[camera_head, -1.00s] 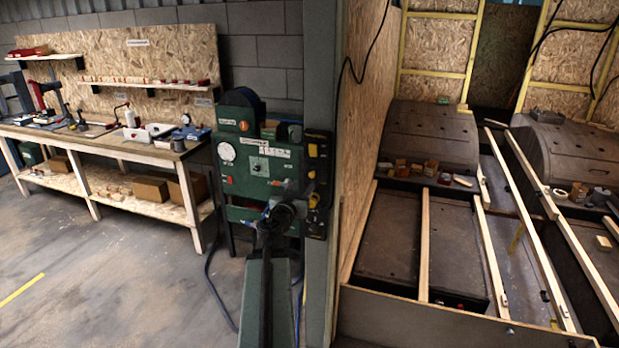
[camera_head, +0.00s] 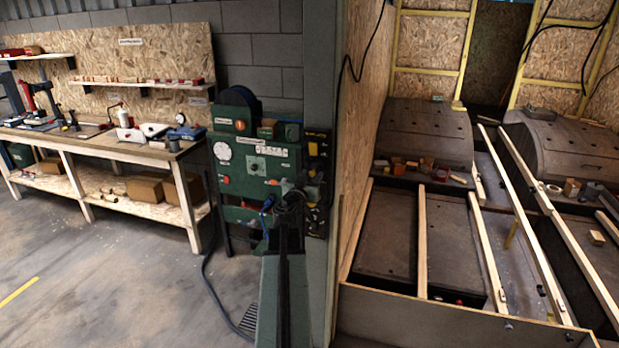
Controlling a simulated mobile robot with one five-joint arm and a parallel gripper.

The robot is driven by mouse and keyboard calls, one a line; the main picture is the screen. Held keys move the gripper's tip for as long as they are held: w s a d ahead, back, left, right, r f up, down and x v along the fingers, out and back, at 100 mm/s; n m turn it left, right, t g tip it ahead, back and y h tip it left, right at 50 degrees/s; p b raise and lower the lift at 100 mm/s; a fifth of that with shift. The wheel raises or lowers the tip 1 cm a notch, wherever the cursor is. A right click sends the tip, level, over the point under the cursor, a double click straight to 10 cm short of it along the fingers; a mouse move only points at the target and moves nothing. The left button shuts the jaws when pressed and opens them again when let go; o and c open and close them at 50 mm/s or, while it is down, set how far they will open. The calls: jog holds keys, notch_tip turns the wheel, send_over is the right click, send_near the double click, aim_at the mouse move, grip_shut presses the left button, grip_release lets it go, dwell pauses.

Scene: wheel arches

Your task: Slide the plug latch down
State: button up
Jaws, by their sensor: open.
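A green machine panel (camera_head: 245,165) with a round white gauge, labels and knobs stands against the grey post. A column of black and yellow fittings (camera_head: 318,150) is on the panel's right side. I cannot make out which small part is the plug latch. My gripper (camera_head: 297,190) is dark and sits in front of the panel's lower right, near those fittings. It is open, and no object shows in it. My arm hides part of the panel's lower area. Whether the gripper touches anything is unclear. A blue part (camera_head: 267,205) shows just left of it.
A workbench (camera_head: 110,145) with tools stands on the left. The grey post (camera_head: 342,250) rises right of the panel, beside a wooden-walled bay with wheel arches (camera_head: 428,130) and long timbers. A dark hose (camera_head: 215,285) lies on the floor. The left floor is mostly clear.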

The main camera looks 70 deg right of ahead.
jog(key=shift+w, duration=0.15)
jog(key=shift+c, duration=0.6)
grip_shut()
